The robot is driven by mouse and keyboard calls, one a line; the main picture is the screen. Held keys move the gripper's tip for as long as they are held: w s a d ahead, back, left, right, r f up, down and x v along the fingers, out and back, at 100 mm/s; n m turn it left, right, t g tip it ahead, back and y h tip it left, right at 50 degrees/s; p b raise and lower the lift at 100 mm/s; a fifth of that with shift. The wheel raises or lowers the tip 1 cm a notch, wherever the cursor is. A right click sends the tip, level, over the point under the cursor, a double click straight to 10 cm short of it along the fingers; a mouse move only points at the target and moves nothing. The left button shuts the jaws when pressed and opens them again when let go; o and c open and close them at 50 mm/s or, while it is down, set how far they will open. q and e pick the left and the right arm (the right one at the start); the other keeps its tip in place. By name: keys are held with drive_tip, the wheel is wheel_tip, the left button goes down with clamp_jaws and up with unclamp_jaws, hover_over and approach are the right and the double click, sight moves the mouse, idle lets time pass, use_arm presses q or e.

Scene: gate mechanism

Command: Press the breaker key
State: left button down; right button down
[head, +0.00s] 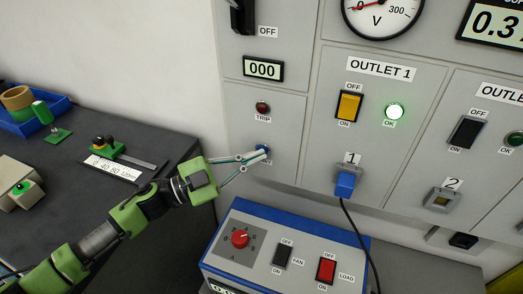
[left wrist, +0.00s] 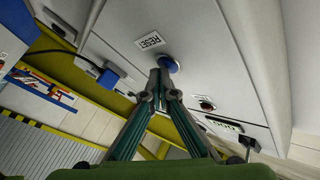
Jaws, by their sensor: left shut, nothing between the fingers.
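A round blue button (head: 263,149) sits on the grey panel below a red TRIP lamp (head: 263,107). In the left wrist view the blue button (left wrist: 169,64) has a RESET label (left wrist: 150,41) beside it. No part in view is labelled as the breaker key. My left gripper (head: 257,157) is shut and empty, its fingertips right at the blue button and covering part of it and its label. The tips also show in the left wrist view (left wrist: 160,75); I cannot tell whether they touch the button. My right gripper is not in view.
A black switch (head: 243,16) marked OFF and a 000 display (head: 263,68) sit above the lamp. OUTLET 1 has a yellow switch (head: 348,106), a lit green lamp (head: 394,111) and a blue plug (head: 346,184). A blue-edged load box (head: 285,235) stands below; a dark bench (head: 60,165) is left.

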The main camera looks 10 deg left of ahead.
use_arm(q)
drive_tip(key=shift+w, duration=0.15)
idle(0.4)
drive_tip(key=shift+s+a, duration=0.1)
drive_tip(key=shift+s, duration=0.75)
drive_tip(key=shift+p, duration=0.3)
drive_tip(key=s, duration=0.2)
drive_tip(key=s+a+p, duration=0.1)
drive_tip(key=s, duration=0.2)
